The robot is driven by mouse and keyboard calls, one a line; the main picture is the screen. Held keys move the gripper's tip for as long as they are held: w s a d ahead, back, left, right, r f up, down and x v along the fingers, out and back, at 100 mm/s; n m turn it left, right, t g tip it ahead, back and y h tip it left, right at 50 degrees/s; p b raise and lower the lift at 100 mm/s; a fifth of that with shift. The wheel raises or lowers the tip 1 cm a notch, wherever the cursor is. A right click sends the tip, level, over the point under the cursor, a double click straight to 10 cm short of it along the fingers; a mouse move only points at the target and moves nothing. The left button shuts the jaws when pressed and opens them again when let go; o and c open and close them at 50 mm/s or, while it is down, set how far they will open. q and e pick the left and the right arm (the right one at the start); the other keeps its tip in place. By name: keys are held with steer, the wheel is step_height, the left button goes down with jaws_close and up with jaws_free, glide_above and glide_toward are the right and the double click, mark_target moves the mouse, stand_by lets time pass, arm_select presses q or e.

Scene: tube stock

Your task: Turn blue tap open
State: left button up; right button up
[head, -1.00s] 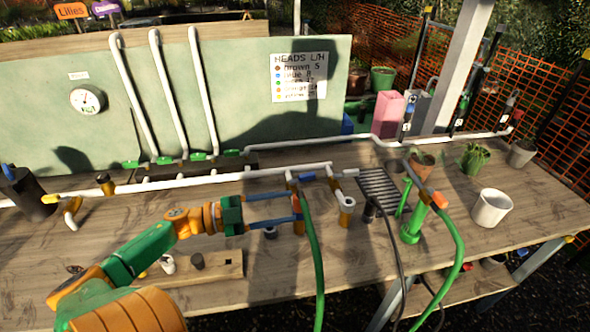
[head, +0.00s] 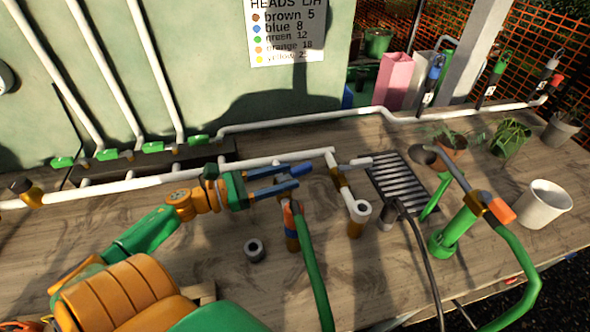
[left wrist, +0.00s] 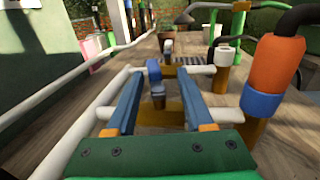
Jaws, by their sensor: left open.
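The blue tap handle (head: 301,170) is on the white pipe at the middle of the bench in the head view. My left gripper (head: 291,179) has its two blue fingers pointing right, with the handle at their tips. In the left wrist view, the blue tap handle (left wrist: 154,70) stands upright between the fingertips of the open left gripper (left wrist: 157,76), with a visible gap on each side. The tap's body is partly hidden by the fingers in the head view. My right gripper is not in view.
A green hose (head: 310,260) with an orange and blue connector (left wrist: 277,65) stands close beside the right finger. A white-topped elbow (head: 360,210), a drain grate (head: 408,182) and a green pump (head: 455,232) lie further right. A second blue-handled tap (head: 435,70) stands at the back.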

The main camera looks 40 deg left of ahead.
mark_target(296, 177)
arm_select(q)
steer(key=x, duration=0.3)
steer(key=shift+w+f, duration=0.1)
steer(key=shift+w, duration=0.25)
steer(key=shift+w+f, duration=0.1)
steer(key=shift+s, duration=0.2)
steer(key=c, duration=0.5)
jaws_close()
